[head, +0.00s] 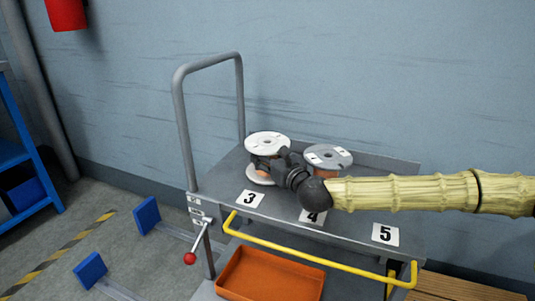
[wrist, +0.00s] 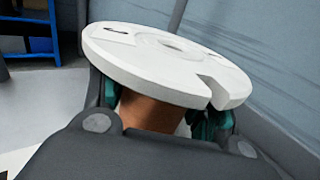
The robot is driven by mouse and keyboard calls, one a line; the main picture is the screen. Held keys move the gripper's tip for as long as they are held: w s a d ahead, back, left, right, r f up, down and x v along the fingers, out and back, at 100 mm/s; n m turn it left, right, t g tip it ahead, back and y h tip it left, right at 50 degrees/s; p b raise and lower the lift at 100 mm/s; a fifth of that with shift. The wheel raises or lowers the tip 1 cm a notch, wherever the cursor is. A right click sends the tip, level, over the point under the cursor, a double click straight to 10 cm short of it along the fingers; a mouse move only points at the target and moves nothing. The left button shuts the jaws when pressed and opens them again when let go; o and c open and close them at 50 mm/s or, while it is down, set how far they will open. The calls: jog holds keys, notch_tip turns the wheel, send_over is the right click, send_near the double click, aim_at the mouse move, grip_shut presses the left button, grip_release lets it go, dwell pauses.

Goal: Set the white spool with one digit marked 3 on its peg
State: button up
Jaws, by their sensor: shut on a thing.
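The white spool (head: 268,142) stands about upright at the cart's left end, behind the label 3 (head: 250,199). My gripper (head: 264,165) comes from the right and is shut on its copper-coloured core, between the two flanges. In the wrist view the white spool (wrist: 165,68) shows a notched top flange with a small dark mark, too foreshortened to read. Teal finger pads lie on both sides of the core. The peg is hidden, and I cannot tell whether the lower flange touches the cart top.
A grey spool (head: 329,157) stands close on the right, behind my wrist and the partly covered label 4 (head: 313,217). Label 5 (head: 385,234) has free cart top (head: 360,222) around it. A grey handle frame (head: 182,125) rises at the left; a yellow rail (head: 310,256) runs along the front.

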jog(key=shift+f+b, duration=0.45)
jog(key=shift+f, duration=0.05)
dwell(0.6)
jog(key=o, duration=1.5)
jog(key=v, duration=1)
jog(key=shift+s+d, duration=0.15)
jog(key=shift+d, duration=0.05)
jog(key=shift+v, duration=0.8)
jog(key=shift+s, duration=0.1)
